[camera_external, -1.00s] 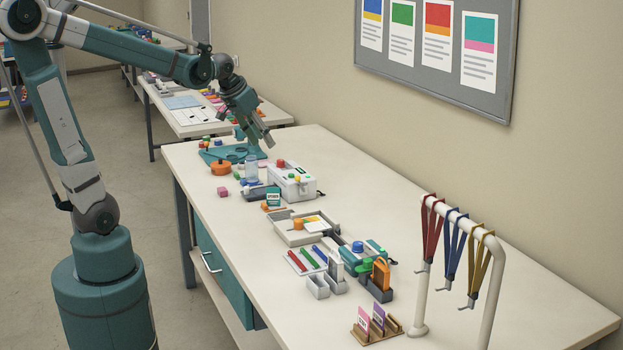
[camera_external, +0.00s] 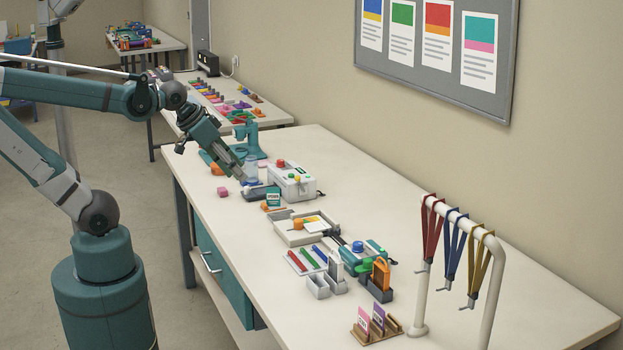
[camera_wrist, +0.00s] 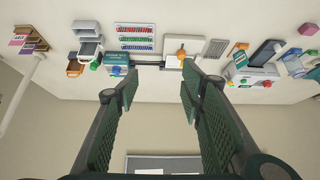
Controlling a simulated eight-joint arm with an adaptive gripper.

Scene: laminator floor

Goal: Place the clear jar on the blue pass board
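The clear jar (camera_external: 251,168) appears as a pale bluish, see-through upright cylinder near the far end of the long bench in the external view. My gripper (camera_external: 241,177) is in front of its left side in that view; I cannot tell whether they touch. In the wrist view my gripper (camera_wrist: 158,78) has its two green fingers wide apart with nothing between them. I cannot make out the blue pass board now. A pale blue flat sheet showed on the back table in the earlier frame, where my arm now blocks the view.
A white machine (camera_external: 293,180) stands right of the jar, with a teal press (camera_external: 250,140) behind. A pink cube (camera_external: 223,191) lies to the left. A shallow tray (camera_external: 290,232) and a strap rack (camera_external: 455,214) stand nearer.

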